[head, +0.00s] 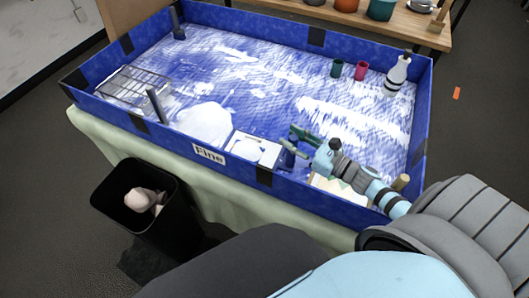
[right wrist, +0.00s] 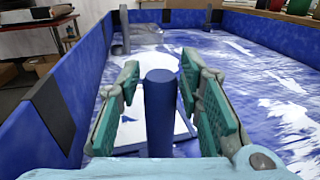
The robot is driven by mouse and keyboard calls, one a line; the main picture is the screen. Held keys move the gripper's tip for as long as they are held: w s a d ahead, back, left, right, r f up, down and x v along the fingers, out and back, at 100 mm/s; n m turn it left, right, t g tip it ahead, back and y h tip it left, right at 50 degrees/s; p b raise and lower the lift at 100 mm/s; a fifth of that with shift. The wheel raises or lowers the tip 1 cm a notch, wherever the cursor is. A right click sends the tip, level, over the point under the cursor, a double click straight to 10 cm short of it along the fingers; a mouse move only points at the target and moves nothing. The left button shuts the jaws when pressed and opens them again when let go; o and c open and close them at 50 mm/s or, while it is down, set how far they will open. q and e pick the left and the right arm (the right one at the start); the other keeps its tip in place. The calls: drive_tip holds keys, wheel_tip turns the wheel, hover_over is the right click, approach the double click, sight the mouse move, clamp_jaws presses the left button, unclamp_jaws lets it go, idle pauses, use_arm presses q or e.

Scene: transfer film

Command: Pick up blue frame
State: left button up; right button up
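A blue upright post (right wrist: 160,115), which may be part of the blue frame, stands between the fingers of my right gripper (right wrist: 157,100) in the right wrist view. The green finger pads lie on either side of it, with a visible gap at the left; contact at the right is unclear. In the head view, my right gripper (head: 297,143) is low over the near side of the blue-walled tray (head: 310,219), beside a small dark blue piece (head: 287,157). The gripper partly hides this piece. My left gripper is not in view.
A white square plate (head: 240,150) lies left of the gripper, behind the "Fine" label (head: 209,154). A wire rack (head: 133,85) is at the left. A green cup (head: 337,67), red cup (head: 361,70) and white bottle (head: 397,75) stand at the far right. A black bin (head: 175,215) stands in front.

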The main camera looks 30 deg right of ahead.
clamp_jaws()
drive_tip(key=shift+r, duration=0.1)
